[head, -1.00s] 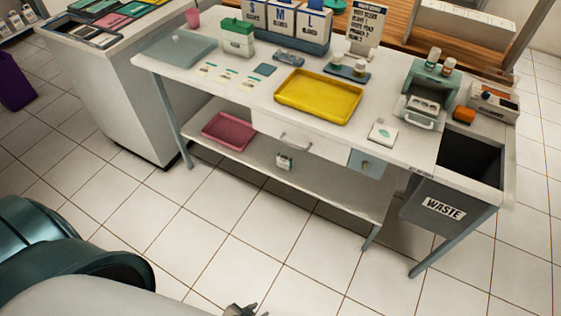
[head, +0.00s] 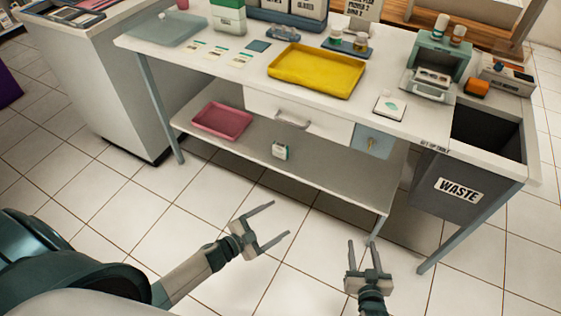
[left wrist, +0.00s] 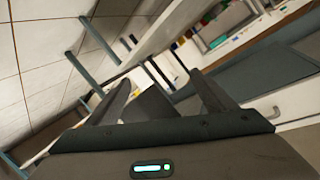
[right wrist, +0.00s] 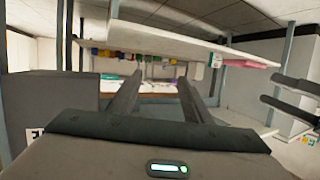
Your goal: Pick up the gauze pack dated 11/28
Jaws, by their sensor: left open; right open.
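Several small flat white packets with green marks (head: 218,53) lie in a row on the left part of the white table top in the head view. Any dates on them are too small to read, so I cannot tell which is marked 11/28. A small white and green box (head: 280,151) stands on the lower shelf. My left gripper (head: 281,219) is open and empty, in front of the table and below its top. My right gripper (head: 362,242) is open and empty, further right, also in front of the table.
A yellow tray (head: 316,84) and a white pad (head: 390,106) are on the table top (head: 220,76). A pink tray (head: 222,132) is on the lower shelf (head: 335,179). A waste bin (head: 456,188) is at the right. The floor in front is clear.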

